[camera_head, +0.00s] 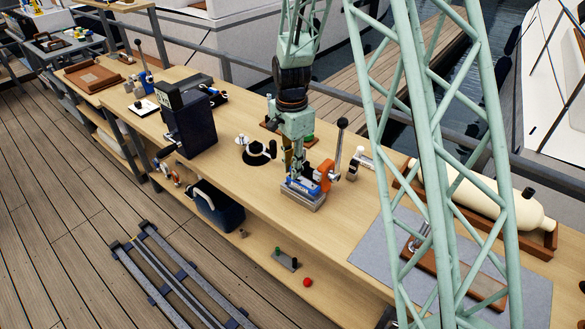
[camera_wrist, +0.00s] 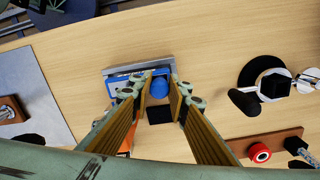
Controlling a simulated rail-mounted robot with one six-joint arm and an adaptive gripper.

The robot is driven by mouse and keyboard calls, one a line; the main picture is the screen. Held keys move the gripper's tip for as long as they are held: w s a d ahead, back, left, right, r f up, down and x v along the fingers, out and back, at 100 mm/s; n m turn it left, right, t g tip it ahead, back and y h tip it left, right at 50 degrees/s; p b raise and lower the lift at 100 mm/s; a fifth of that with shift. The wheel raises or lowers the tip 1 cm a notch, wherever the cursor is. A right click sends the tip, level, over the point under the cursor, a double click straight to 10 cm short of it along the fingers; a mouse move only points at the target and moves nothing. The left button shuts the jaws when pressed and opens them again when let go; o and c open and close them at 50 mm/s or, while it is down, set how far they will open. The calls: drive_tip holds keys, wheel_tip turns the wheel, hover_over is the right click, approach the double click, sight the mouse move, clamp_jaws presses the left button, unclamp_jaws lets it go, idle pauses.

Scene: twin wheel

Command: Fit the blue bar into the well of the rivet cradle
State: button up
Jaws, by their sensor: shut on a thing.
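The rivet cradle (camera_head: 303,199) is a low grey block on the bench with blue parts and an orange lever part (camera_head: 325,174) on top. My gripper (camera_head: 290,170) points down right over it. In the wrist view, my gripper (camera_wrist: 162,95) has its two fingers on either side of the round blue end of the blue bar (camera_wrist: 160,86), shut on it. The cradle (camera_wrist: 125,70) lies just beyond and below the fingertips, its grey edge and blue face showing. The bar's lower part and the well are hidden, so I cannot tell whether the bar is inside.
A black-knobbed lever (camera_head: 340,142) rises beside the cradle at the right. A black round fixture (camera_head: 258,153) stands at the left, and a dark blue box machine (camera_head: 190,122) farther left. A grey mat (camera_head: 375,250) lies to the right. Bare wood lies in front.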

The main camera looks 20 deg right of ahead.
drive_tip(key=shift+f+b, duration=0.75)
drive_tip(key=shift+f, duration=0.55)
idle(0.4)
drive_tip(key=o, duration=1)
drive_tip(key=shift+o, duration=0.2)
drive_tip(key=shift+r, duration=0.1)
drive_tip(key=shift+r, duration=5.95)
drive_tip(key=shift+r, duration=0.1)
